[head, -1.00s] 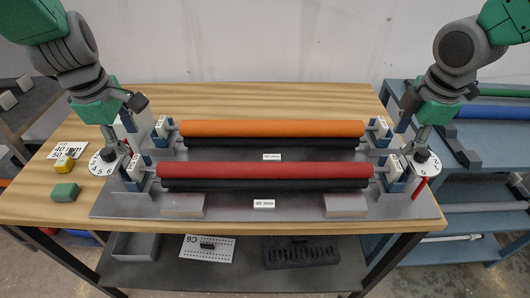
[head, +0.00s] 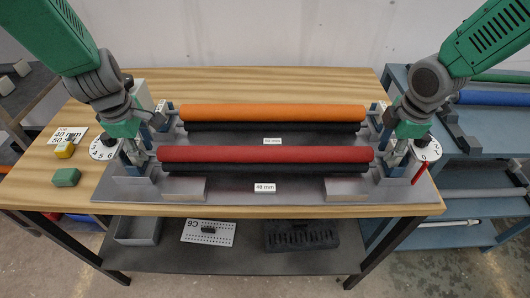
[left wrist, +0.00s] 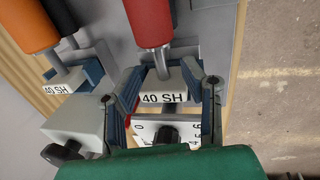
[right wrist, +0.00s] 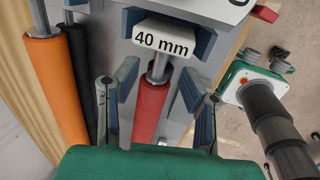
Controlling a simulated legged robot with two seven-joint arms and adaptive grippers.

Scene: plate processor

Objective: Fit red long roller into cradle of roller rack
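The red long roller (head: 265,154) lies across the front of the plate processor, above a dark roller. Its left end block (left wrist: 163,97) reads "40 SH"; its right end block (right wrist: 163,39) reads "40 mm". My left gripper (head: 140,158) is at the roller's left end. In the left wrist view its fingers (left wrist: 162,75) stand apart on either side of the end block; contact is unclear. My right gripper (head: 393,160) is at the right end. In the right wrist view its fingers (right wrist: 158,78) stand apart on either side of the red roller's shaft end.
An orange roller (head: 272,112) lies parallel behind the red one. A blue shelf unit (head: 475,180) at the right bears a blue roller (head: 500,98) and a green roller (head: 500,77). Numbered dials (head: 103,149) flank the processor. A green block (head: 66,177) lies at the left.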

